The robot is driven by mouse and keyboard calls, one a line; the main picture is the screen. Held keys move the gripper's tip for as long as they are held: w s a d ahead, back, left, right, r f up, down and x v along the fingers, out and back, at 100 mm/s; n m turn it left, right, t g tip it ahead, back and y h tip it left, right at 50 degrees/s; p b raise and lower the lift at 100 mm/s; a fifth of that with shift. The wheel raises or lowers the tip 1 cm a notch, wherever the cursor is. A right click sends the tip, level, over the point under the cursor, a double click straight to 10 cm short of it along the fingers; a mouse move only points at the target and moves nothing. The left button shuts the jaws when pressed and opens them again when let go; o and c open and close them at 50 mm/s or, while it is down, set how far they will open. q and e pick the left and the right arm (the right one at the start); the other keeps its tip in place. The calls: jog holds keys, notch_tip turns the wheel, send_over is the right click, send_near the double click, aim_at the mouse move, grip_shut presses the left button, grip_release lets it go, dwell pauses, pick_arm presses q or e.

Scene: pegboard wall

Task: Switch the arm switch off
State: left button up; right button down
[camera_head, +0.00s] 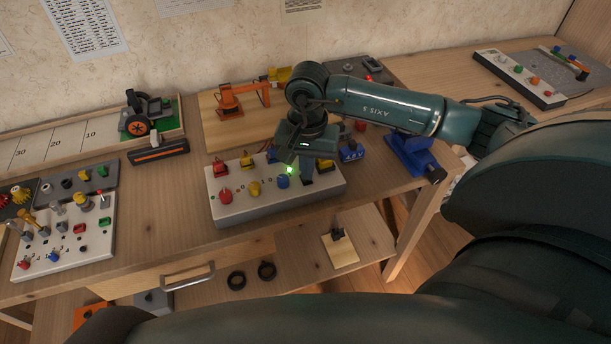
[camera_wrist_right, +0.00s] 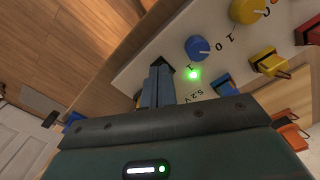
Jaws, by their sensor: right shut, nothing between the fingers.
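A white control panel (camera_head: 245,209) stands on the bench with a red knob (camera_head: 225,196), a yellow knob (camera_head: 254,188), a blue knob (camera_head: 283,181) and coloured switches behind them. A small orange model arm (camera_head: 237,98) stands behind it. My right gripper (camera_head: 306,176) is shut and empty, pointing down at the panel's right part. In the wrist view its fingertips (camera_wrist_right: 160,66) meet a small dark part, likely a switch, mostly hidden; I cannot tell contact. A green light (camera_wrist_right: 194,74) glows beside the blue knob (camera_wrist_right: 197,48). My left gripper is not in view.
A blue vise-like block (camera_head: 414,155) stands right of the panel. A second panel (camera_head: 65,235) with several switches lies at the left. A wheeled model (camera_head: 146,112) sits behind. The bench between the two panels is clear.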

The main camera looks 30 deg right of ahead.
jog(key=shift+f+b, duration=0.35)
jog(key=shift+f, duration=0.05)
jog(key=shift+r+p, duration=1.9)
jog(key=shift+r, duration=1.65)
